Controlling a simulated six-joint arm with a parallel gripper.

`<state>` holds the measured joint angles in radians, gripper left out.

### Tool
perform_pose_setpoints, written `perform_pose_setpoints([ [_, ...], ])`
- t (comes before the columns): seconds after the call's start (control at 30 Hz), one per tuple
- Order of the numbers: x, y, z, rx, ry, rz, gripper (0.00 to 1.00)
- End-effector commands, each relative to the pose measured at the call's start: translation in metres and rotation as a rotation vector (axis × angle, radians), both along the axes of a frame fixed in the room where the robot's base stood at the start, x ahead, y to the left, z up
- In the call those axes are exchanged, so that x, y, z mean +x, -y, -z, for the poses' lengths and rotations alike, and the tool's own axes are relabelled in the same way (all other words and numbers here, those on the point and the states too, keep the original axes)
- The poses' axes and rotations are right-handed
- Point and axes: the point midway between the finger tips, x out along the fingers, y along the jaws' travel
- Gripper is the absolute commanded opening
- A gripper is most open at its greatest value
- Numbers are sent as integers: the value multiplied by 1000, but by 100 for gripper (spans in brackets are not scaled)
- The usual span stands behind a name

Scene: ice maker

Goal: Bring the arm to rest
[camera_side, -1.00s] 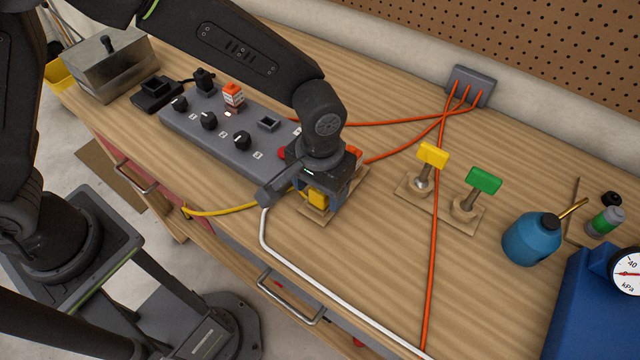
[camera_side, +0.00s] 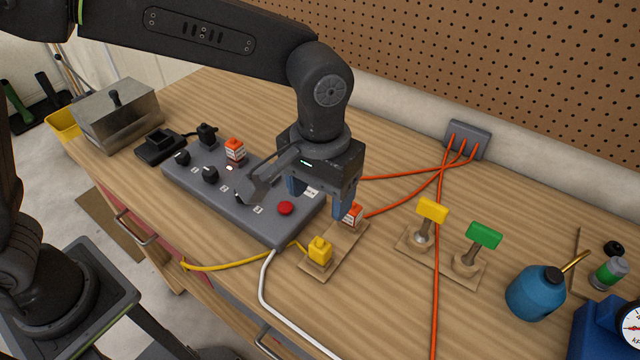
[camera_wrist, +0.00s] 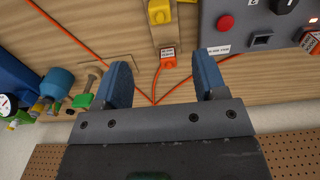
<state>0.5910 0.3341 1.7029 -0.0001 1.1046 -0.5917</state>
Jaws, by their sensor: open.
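My gripper (camera_side: 320,203) is open and empty, with its two blue fingers apart above the right end of the grey control panel (camera_side: 240,208). The orange-and-white plug also shows in the wrist view (camera_wrist: 168,60). The gripper touches neither plug as far as I can see. My arm reaches in from the upper left.
The panel carries knobs, an orange plug (camera_side: 234,150) and a red button (camera_side: 285,208). To the right stand yellow (camera_side: 432,210) and green (camera_side: 484,235) handles and a blue oil can (camera_side: 536,292). Orange cables run to a grey wall box (camera_side: 468,140). A metal box (camera_side: 118,112) stands at left.

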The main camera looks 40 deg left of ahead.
Motion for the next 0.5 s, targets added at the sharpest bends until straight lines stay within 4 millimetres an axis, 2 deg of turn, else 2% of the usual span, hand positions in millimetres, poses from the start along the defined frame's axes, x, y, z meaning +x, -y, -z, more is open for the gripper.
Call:
perform_pose_setpoints([
  [0.1, 0, 0, -8, -1, 1, 0, 65],
  [0.37, 0, 0, -11, 0, 0, 0, 65],
  [0.5, -1, -14, -21, -13, 20, -4, 65],
])
